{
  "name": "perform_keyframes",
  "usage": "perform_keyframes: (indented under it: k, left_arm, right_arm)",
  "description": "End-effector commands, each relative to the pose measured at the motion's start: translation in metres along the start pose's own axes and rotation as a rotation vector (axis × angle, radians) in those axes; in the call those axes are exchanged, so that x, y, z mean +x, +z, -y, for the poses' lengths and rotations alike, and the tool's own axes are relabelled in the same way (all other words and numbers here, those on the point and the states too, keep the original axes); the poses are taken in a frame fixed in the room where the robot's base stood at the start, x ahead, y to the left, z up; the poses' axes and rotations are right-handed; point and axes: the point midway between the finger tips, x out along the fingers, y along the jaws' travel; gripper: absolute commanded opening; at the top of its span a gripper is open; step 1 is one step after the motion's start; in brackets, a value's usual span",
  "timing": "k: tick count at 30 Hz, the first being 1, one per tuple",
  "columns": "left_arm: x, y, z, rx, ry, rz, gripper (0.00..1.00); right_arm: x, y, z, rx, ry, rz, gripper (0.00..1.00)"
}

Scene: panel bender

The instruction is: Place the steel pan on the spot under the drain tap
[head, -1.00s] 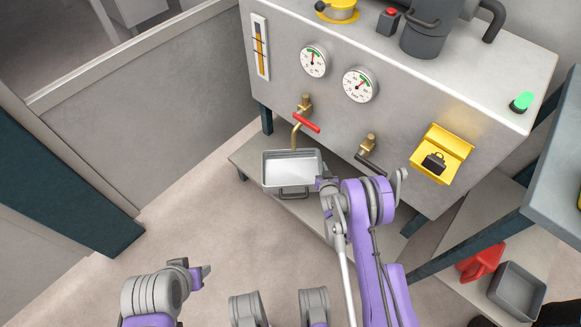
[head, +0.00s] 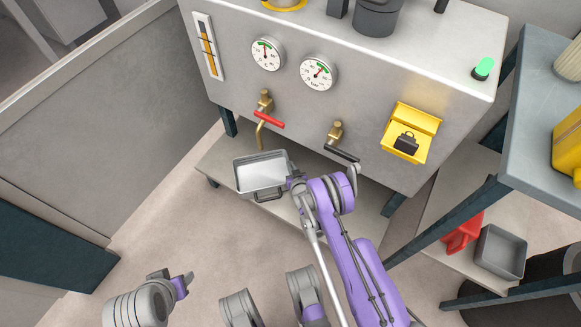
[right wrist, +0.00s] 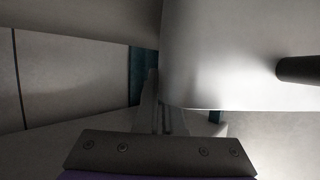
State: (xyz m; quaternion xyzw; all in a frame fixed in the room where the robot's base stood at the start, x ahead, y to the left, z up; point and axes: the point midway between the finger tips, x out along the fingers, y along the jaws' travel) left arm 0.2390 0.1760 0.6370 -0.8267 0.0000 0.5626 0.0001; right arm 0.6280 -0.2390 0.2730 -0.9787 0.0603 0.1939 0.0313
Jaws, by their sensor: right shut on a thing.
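The steel pan (head: 262,171) is a shallow grey rectangular tray with a loop handle on its near side. In the head view it is below the brass drain tap (head: 264,104) with the red lever, at the low shelf under the machine. The tap's spout ends over the pan's back rim. My right gripper (head: 293,182) is shut at the pan's right side. I cannot tell whether the pan touches the shelf. The marked spot is not visible. My left gripper (head: 183,285) is low at the left, away from the pan; its jaw opening is unclear.
The low shelf (head: 222,160) extends around the pan. A second tap (head: 336,134) with a black lever is to its right. A yellow box (head: 411,130) is on the machine front. A workbench (head: 540,150) stands right, with a grey bin (head: 500,252) below. Floor at left is clear.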

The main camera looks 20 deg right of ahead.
Motion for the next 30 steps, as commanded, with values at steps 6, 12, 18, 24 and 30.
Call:
perform_keyframes:
  k: [6, 12, 18, 24, 30]
  left_arm:
    - [0.0003, 0.0000, 0.0000, 0.000, 0.000, 0.000, 0.50]
    - [0.0003, 0.0000, 0.0000, 0.000, 0.000, 0.000, 0.50]
    - [0.0003, 0.0000, 0.0000, 0.000, 0.000, 0.000, 0.50]
    - [0.0003, 0.0000, 0.0000, 0.000, 0.000, 0.000, 0.50]
    - [-0.0001, -0.0001, 0.0000, 0.000, 0.000, 0.000, 0.50]
  right_arm:
    - [0.0008, 0.0018, 0.0002, 0.002, -0.001, -0.001, 0.00]
    - [0.0019, 0.0050, -0.0001, 0.000, 0.000, 0.000, 0.11]
    - [0.0018, 0.0047, -0.0001, 0.000, 0.000, 0.000, 0.35]
    - [0.0018, 0.0044, -0.0001, 0.000, 0.000, 0.000, 0.35]
    - [0.0005, -0.0008, 0.0004, 0.000, -0.001, 0.000, 0.35]
